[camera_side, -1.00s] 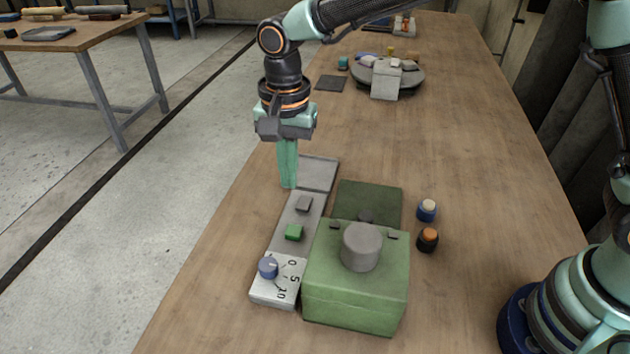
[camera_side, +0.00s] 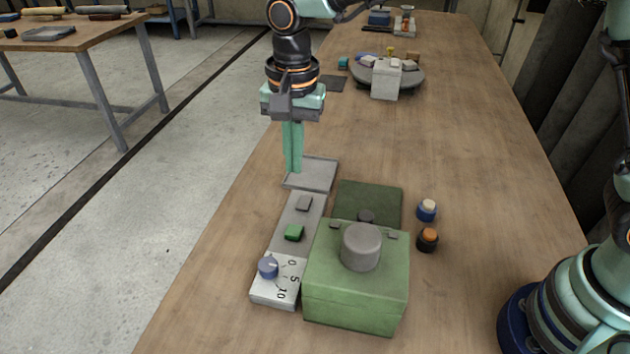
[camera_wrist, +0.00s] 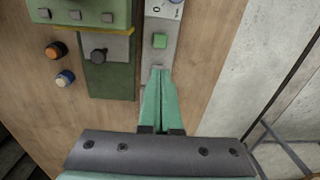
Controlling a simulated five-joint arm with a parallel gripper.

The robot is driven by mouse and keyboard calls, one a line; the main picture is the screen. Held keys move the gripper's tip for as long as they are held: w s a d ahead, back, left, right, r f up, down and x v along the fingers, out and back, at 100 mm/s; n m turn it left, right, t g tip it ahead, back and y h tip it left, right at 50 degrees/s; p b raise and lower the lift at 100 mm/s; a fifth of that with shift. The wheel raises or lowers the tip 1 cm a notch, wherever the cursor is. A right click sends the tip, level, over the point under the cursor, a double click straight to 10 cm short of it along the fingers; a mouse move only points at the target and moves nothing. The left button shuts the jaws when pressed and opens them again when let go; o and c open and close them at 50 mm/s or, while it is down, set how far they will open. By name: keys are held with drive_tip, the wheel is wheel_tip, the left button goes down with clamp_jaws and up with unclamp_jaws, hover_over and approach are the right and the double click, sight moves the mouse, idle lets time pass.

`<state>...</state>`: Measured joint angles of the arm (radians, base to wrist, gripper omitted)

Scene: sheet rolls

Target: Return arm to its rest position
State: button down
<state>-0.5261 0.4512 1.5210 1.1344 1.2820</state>
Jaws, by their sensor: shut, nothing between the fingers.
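My gripper (camera_side: 292,172) is shut and empty, with its green fingers pointing down over the grey tray (camera_side: 318,175) in the side view. It looks raised above the table, though the exact gap is hard to tell. The long arm links run out of the top of the side view.
A green box (camera_side: 355,300) with a grey round cap stands beside the control strip (camera_side: 277,292) with its blue knob. Two small round pieces, one blue (camera_side: 427,210) and one orange-topped (camera_side: 428,239), stand right. A round turntable (camera_side: 412,79) is behind.

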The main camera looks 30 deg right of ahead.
drive_tip(key=s+d+r+n+t, duration=0.1)
drive_tip(key=s+d+r+n, duration=0.1)
drive_tip(key=d+r, duration=0.3)
drive_tip(key=s+d+r+n+t, duration=0.1)
drive_tip(key=s+d+r+n, duration=0.15)
drive_tip(key=d, duration=0.55)
drive_tip(key=s+d+n+t, duration=0.3)
drive_tip(key=s+d, duration=0.4)
drive_tip(key=d, duration=0.3)
drive_tip(key=shift+s+d+n, duration=0.3)
drive_tip(key=shift+n, duration=0.25)
